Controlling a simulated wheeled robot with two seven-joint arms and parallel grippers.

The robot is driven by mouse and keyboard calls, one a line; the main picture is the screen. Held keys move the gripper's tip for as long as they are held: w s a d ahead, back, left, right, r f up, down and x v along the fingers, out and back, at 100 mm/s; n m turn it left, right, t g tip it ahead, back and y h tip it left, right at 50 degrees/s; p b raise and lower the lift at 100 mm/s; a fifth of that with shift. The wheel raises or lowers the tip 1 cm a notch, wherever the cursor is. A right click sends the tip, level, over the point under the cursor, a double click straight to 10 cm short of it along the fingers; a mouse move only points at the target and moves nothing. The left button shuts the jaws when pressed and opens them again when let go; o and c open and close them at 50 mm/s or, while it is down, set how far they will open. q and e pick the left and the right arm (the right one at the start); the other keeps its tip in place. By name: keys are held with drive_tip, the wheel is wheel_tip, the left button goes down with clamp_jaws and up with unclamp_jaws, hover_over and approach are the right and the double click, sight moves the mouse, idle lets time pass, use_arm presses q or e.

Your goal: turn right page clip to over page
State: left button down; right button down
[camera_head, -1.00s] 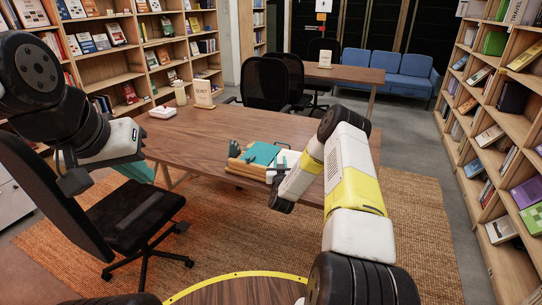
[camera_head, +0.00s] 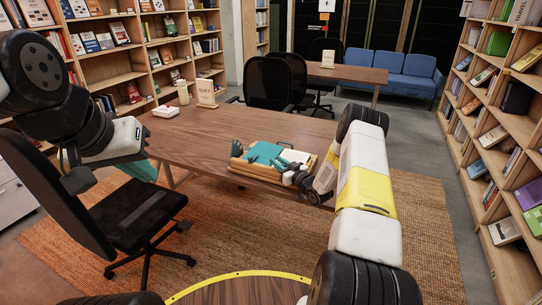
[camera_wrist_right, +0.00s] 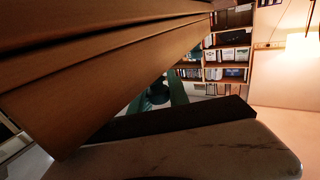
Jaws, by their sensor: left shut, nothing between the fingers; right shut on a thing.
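A wooden book stand (camera_head: 255,171) lies on the near right edge of the table, with a teal cover or page (camera_head: 264,152) on its left part and a pale page (camera_head: 297,155) on its right. A dark green clip-like part (camera_head: 283,163) shows at the right page. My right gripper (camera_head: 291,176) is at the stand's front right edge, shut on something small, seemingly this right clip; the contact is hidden. In the right wrist view, wooden layers (camera_wrist_right: 100,75) fill the upper left and a green part (camera_wrist_right: 160,95) shows beyond. My left gripper (camera_head: 72,176) is shut and empty, away from the stand.
The table (camera_head: 210,135) is clear around the stand. A small sign (camera_head: 207,93), a cup (camera_head: 183,95) and a white box (camera_head: 166,111) stand at its far left. A black chair (camera_head: 130,215) is at the near left. Bookshelves (camera_head: 500,130) line the right.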

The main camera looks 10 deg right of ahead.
drive_tip(key=shift+s+a+n+g+y, duration=0.1)
drive_tip(key=shift+n+g+y, duration=0.65)
drive_tip(key=shift+y, duration=0.35)
drive_tip(key=c, duration=1.3)
unclamp_jaws()
drive_tip(key=shift+o, duration=0.2)
drive_tip(key=shift+v, duration=3.9)
